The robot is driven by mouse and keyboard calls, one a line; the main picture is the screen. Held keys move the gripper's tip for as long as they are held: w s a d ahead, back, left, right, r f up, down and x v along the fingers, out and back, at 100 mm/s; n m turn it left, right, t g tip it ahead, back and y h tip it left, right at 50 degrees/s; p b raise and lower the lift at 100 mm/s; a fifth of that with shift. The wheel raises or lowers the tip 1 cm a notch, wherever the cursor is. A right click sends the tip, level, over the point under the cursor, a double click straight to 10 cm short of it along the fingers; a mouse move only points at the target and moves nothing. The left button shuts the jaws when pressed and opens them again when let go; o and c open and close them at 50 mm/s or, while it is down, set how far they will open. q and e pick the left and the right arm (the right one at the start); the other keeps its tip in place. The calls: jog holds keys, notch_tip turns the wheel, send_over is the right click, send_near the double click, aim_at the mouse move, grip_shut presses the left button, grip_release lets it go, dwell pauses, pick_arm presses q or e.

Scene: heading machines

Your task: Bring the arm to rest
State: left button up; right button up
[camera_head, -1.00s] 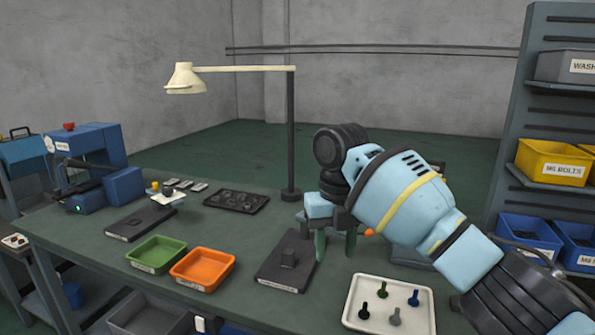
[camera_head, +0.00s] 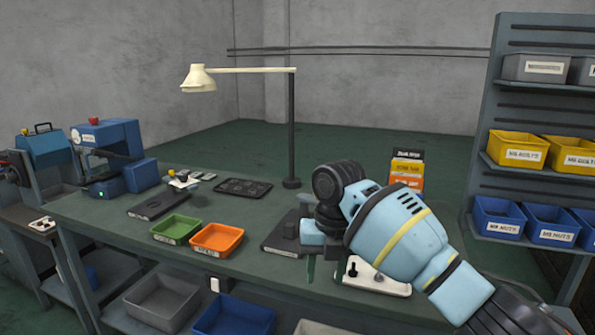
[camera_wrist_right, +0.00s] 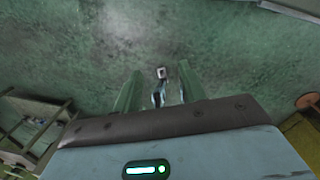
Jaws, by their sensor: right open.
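My right arm comes in from the right in the head view. Its right gripper (camera_head: 336,268) hangs over the front right part of the bench, and one green finger shows clearly. In the right wrist view the two green fingers of the gripper (camera_wrist_right: 160,92) stand apart with no held object between them. Beyond them is a green surface with a small pale-and-dark item (camera_wrist_right: 161,73) that I cannot identify. My left gripper is in neither view.
A white tray (camera_head: 394,288) with a dark bolt lies behind the gripper, partly hidden. The bench (camera_head: 230,285) also holds a green bin (camera_head: 177,229), an orange bin (camera_head: 216,239), a dark block fixture (camera_head: 284,240) and a lamp (camera_head: 291,140). A shelf rack (camera_head: 480,160) stands right.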

jog(key=s+a+f+m+t+y, duration=0.15)
jog(key=f+m, duration=0.25)
jog(key=f, duration=0.5)
jog(key=s+a+f+m+g+y, duration=0.1)
jog(key=s+a+f+m+y, duration=0.2)
jog(key=f, duration=0.6)
jog(key=s+d+f+m+t+p, duration=0.2)
jog(key=s+d+f+m+t, duration=0.1)
jog(key=s+f+m, duration=0.95)
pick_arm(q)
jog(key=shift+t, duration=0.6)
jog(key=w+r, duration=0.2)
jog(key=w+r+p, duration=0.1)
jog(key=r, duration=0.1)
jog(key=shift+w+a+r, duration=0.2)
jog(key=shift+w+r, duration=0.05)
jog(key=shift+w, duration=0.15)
pick_arm(e)
jog(key=s+d+f+m+t+h, duration=0.1)
jog(key=s+d+f+m+t, duration=0.1)
jog(key=s+d+m, duration=0.5)
jog(key=s+d+f+m+t+h, duration=0.2)
jog(key=s+d+m, duration=0.6)
jog(key=s, duration=1)
jog(key=shift+d+f+t, duration=0.15)
jog(key=shift+d+t, duration=0.4)
jog(key=shift+d, duration=0.1)
